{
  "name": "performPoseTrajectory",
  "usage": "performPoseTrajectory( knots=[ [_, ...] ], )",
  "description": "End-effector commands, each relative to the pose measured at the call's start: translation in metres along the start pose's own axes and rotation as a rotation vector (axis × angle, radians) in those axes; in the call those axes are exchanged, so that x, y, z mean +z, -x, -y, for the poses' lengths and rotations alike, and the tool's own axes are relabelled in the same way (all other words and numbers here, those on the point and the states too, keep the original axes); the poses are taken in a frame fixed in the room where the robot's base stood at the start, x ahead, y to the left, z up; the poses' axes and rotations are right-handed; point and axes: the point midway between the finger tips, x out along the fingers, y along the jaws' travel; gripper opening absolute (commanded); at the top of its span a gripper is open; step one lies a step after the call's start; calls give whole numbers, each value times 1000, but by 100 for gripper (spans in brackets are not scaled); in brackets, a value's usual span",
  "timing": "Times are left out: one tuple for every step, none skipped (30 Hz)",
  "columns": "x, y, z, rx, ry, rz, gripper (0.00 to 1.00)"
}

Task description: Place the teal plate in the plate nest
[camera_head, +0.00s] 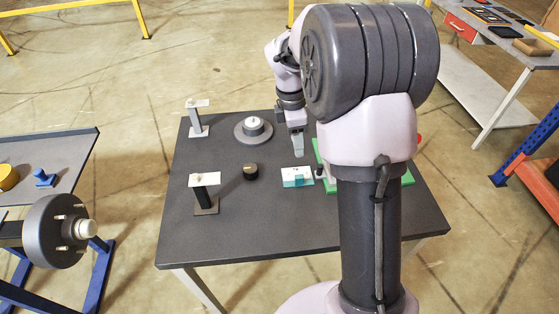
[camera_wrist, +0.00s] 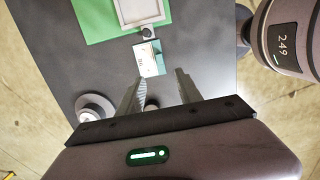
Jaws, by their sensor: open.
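The teal plate (camera_head: 300,183), a small teal piece with a white part, is on the dark table just in front of my gripper in the head view. A pale square frame (camera_wrist: 141,25) on a green board (camera_wrist: 92,22) looks like the plate nest. In the head view my arm hides most of that board (camera_head: 322,178).
A round grey base (camera_head: 253,131), a dark knob (camera_head: 250,171) and two posts with pale tops (camera_head: 196,118) (camera_head: 205,192) stand on the table. A small dark-based knob (camera_wrist: 148,33) sits between plate and frame. The table's front left is clear.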

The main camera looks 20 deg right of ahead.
Motion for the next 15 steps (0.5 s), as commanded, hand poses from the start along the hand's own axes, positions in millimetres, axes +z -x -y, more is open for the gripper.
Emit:
performPoseTrajectory(
  knots=[
    [-1,-21,1,-4,0,0,42],
    [-1,-32,2,-5,-1,0,42],
    [-1,-45,2,-4,-1,-1,42],
    [-2,-54,1,-4,-2,-1,42],
    [-2,-64,1,-3,-2,-1,42],
    [-2,-76,2,-4,-3,-1,42],
    [-2,-83,2,-3,-3,-1,42],
    [-2,-90,2,-3,-3,-1,42],
    [-2,-97,1,-2,-2,-1,42],
    [-2,-102,1,-2,-2,-1,42],
    [-2,-106,1,-2,-3,-2,42],
    [-2,-109,1,-1,-2,-2,42],
    [-2,-110,1,0,-2,-2,42],
    [-2,-112,1,0,-3,-2,42],
    [-2,-116,1,0,-3,-2,42]
  ],
)
